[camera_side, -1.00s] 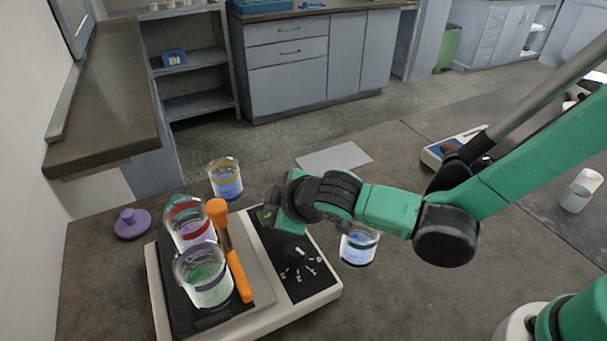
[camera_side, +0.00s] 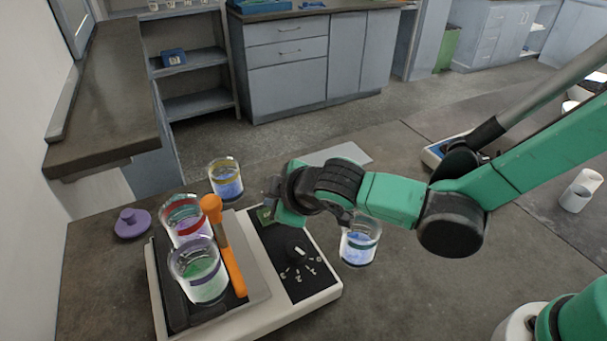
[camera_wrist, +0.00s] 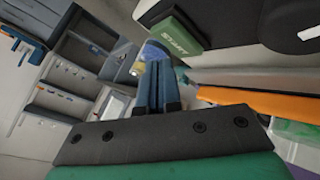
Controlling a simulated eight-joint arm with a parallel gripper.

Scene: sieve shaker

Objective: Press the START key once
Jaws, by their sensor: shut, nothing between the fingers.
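The green START key (camera_wrist: 174,38) shows close up in the wrist view, its label readable. It also shows in the side view (camera_side: 265,215) on the black panel of the sieve shaker (camera_side: 318,300). My gripper (camera_wrist: 158,68) is shut and empty. In the wrist view its fingertips are just beside and below the key's left end. In the side view my gripper (camera_side: 270,187) hovers above the key area, with the key visible below it and apparently clear of the fingers. A dial (camera_side: 299,252) sits nearer the camera on the panel.
A yellow-rimmed beaker (camera_side: 226,180) stands behind, a blue-liquid beaker (camera_side: 360,245) at right. A purple lid (camera_side: 132,225) lies left.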

